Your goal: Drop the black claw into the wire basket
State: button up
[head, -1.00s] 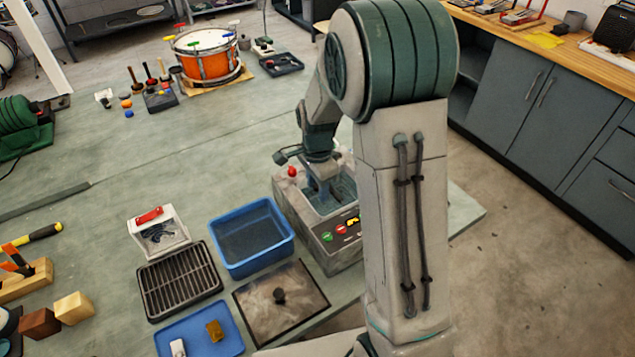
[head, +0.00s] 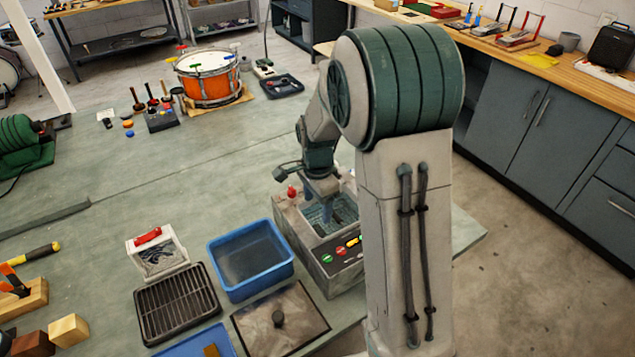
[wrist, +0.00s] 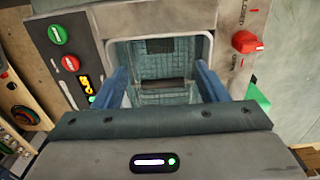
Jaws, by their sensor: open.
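My gripper (wrist: 161,70) points down into the tank of a grey machine (head: 322,262), with its two blue fingers wide apart. It also shows in the head view (head: 326,212), partly inside the tank opening. A wire mesh basket (wrist: 150,62) lines the tank between the fingers. A short dark piece (wrist: 166,85) lies across the basket between the fingers, apparently loose from both. It looks like the black claw, but its shape is too small to be sure. The near part of the basket is hidden by my gripper body.
A white box (head: 158,254) stands behind the slatted tray. A red lever (wrist: 246,41) is beside the tank.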

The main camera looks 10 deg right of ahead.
notch_tip(320, 180, up, 12)
jog(key=b, duration=0.1)
jog(key=shift+r, duration=0.25)
dwell(0.5)
jog(key=s+d+n+t, duration=0.1)
jog(key=s+n+t, duration=0.2)
jog(key=s+n, duration=1.1)
jog(key=s, duration=0.7)
jog(key=shift+d+r+n+t, duration=0.15)
jog(key=shift+r+n+t, duration=0.15)
